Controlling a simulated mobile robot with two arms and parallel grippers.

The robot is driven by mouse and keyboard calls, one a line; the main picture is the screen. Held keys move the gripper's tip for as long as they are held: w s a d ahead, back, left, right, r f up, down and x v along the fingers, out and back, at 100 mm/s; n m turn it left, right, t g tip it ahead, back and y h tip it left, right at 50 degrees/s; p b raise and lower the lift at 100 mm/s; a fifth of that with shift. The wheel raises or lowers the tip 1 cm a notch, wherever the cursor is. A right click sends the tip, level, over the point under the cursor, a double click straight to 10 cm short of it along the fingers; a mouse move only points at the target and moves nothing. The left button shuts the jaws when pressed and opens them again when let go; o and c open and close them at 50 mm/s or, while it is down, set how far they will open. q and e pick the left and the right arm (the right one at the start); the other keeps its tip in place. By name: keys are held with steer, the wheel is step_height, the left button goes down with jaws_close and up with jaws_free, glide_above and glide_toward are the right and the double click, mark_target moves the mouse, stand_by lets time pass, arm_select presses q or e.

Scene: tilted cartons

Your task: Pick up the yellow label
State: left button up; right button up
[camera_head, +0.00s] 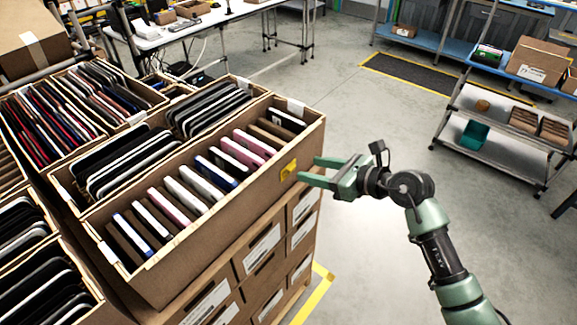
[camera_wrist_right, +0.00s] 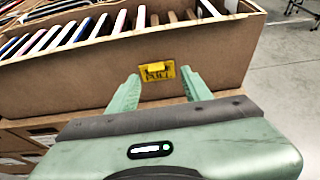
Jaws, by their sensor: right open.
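The yellow label (camera_head: 289,169) is on the outer right side of an open cardboard carton (camera_head: 215,238) filled with a row of flat items. In the right wrist view the label (camera_wrist_right: 157,71) sits on the carton's face, between and just beyond my fingertips. My right gripper (camera_head: 307,170) is open and empty, with its fingers pointing at the label. In the right wrist view the open fingers (camera_wrist_right: 160,82) flank the label from the near side. A small gap seems to lie between fingertips and carton, though contact is hard to judge. My left gripper is not seen.
Other open cartons (camera_head: 70,109) of flat items stand to the left, above stacked labelled boxes (camera_head: 262,248). A wheeled shelf cart (camera_head: 505,125) stands at the right. A white table (camera_head: 195,22) is at the back. The floor around my right arm is clear.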

mark_target(293, 168)
steer(key=p+x, duration=0.1)
steer(key=x, duration=0.1)
steer(key=p+x, duration=0.1)
steer(key=shift+a+f, duration=0.1)
steer(key=shift+a, duration=0.45)
steer(key=shift+w+a+f, duration=0.3)
steer(key=shift+a+f, duration=0.05)
steer(key=shift+a, duration=0.05)
jaws_close()
